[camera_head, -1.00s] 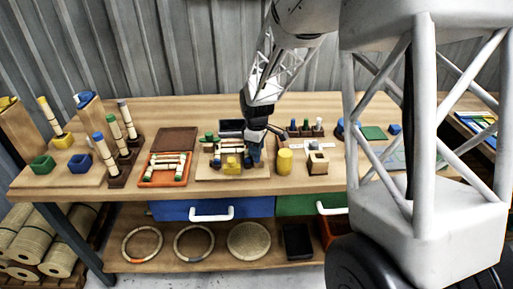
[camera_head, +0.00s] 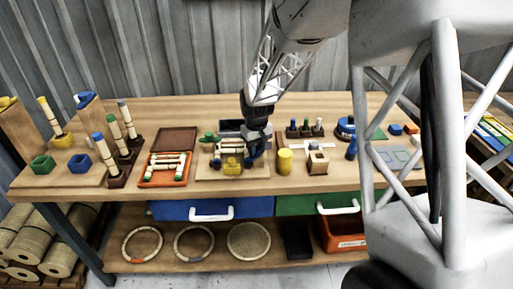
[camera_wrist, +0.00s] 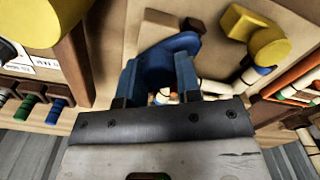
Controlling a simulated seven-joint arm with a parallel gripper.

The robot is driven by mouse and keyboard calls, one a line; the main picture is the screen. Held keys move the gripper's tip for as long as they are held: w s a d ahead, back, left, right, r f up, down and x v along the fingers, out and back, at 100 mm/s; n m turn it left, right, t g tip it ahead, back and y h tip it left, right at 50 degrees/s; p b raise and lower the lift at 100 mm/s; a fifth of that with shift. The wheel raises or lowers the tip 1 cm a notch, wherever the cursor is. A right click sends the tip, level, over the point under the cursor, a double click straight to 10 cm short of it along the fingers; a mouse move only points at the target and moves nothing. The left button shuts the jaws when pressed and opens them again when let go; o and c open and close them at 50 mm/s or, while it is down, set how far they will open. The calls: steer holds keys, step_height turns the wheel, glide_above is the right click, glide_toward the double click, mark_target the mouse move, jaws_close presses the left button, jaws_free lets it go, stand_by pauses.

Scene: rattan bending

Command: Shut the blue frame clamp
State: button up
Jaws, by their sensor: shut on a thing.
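The blue frame clamp (camera_wrist: 165,58) shows in the wrist view between my gripper's two fingers (camera_wrist: 156,68), which are shut on it. In the head view my gripper (camera_head: 256,143) points down at the right side of the wooden frame board (camera_head: 205,172). The blue clamp (camera_head: 253,160) shows there just under the fingers, partly hidden by them. How far the clamp is closed cannot be told. A yellow clamp (camera_head: 232,166) sits on the board's front, left of the blue one, and a green one (camera_head: 209,137) at its left. Pale rattan rods lie between them.
A yellow cylinder (camera_head: 284,160) and a wooden block with a hole (camera_head: 317,162) stand close on the right. An orange tray (camera_head: 163,179) of rods lies to the left. A rack of coloured-handled tools (camera_head: 305,130) stands behind right.

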steer(key=m, duration=0.4)
steer(key=shift+m, duration=0.3)
steer(key=m, duration=0.5)
stand_by(0.4)
steer(key=o, duration=0.9)
steer(key=shift+r, duration=0.1)
steer(key=shift+r, duration=3.85)
